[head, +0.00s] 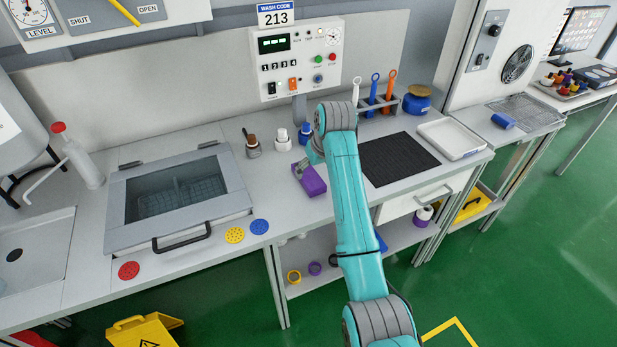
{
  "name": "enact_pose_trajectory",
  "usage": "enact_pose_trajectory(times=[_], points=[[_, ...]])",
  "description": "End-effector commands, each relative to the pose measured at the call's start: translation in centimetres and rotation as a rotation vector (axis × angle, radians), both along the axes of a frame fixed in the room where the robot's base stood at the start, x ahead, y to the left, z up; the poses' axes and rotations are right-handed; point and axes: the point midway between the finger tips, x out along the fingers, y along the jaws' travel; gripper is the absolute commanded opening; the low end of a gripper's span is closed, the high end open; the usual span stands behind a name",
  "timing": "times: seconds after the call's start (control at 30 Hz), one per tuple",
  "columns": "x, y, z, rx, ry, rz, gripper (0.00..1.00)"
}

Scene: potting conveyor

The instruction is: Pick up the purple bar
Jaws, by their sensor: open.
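The purple bar (312,183) lies on the grey worktop, to the right of the glass-lidded basin and left of the black mat.
The lidded basin (176,193) stands left. Small bottles (282,140) stand behind the bar. Right are the black ribbed mat (399,158), a white tray (452,138) and a tool rack (378,104). Red, yellow and blue discs (234,236) lie near the front edge.

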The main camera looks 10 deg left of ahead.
Motion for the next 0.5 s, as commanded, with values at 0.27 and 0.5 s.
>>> enact_pose_trajectory(times=[0.27, 0.5], points=[[1.2, 1.5, -3.2, -0.001, 0.003, 0.0, 0.86], [1.6, 1.8, -4.4, 0.0, 0.0, 0.0, 0.86]])
